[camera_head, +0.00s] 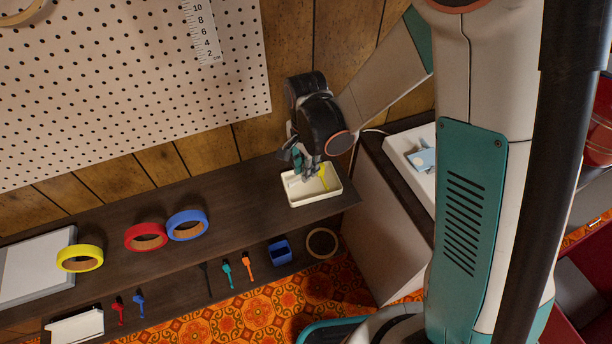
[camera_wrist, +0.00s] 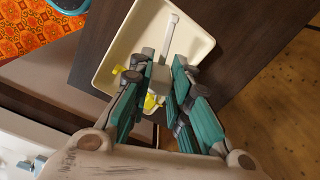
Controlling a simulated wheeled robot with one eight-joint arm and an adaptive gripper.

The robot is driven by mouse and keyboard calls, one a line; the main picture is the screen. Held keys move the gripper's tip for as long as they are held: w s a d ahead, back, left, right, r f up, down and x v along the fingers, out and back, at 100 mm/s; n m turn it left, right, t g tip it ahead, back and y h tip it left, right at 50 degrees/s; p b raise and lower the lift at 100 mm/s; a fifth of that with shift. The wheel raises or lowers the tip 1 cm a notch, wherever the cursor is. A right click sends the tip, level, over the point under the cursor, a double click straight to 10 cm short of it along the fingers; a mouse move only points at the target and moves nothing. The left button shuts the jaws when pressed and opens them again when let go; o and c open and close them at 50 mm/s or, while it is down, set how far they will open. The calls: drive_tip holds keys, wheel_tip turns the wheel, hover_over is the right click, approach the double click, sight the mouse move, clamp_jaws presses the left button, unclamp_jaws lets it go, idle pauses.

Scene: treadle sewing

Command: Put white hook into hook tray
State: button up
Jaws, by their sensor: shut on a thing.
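The hook tray (camera_head: 330,192) is a shallow cream tray at the right end of the dark shelf; in the wrist view it (camera_wrist: 197,42) lies below my gripper. My gripper (camera_head: 313,176) is over the tray, and its fingers (camera_wrist: 158,82) are shut on the white hook (camera_wrist: 169,40). The hook's thin shaft points away from the fingers, over the tray floor. I cannot tell whether it touches the floor. A yellow hook (camera_head: 323,180) lies in the tray; in the wrist view it (camera_wrist: 150,102) is partly hidden by the fingers.
Yellow (camera_head: 80,258), red (camera_head: 146,236) and blue (camera_head: 188,224) rings stand on the shelf to the left. Several coloured hooks, a blue cup (camera_head: 280,250) and a dark ring (camera_head: 322,242) are on the level below. A pegboard (camera_head: 120,90) covers the wall.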

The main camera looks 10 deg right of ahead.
drive_tip(key=shift+f+b, duration=0.55)
drive_tip(key=shift+f, duration=1.25)
drive_tip(key=shift+f, duration=0.1)
drive_tip(key=o, duration=0.4)
drive_tip(key=shift+o, duration=0.6)
drive_tip(key=shift+r, duration=0.45)
wheel_tip(320, 180, up, 11)
drive_tip(key=p, duration=0.4)
drive_tip(key=shift+r, duration=0.2)
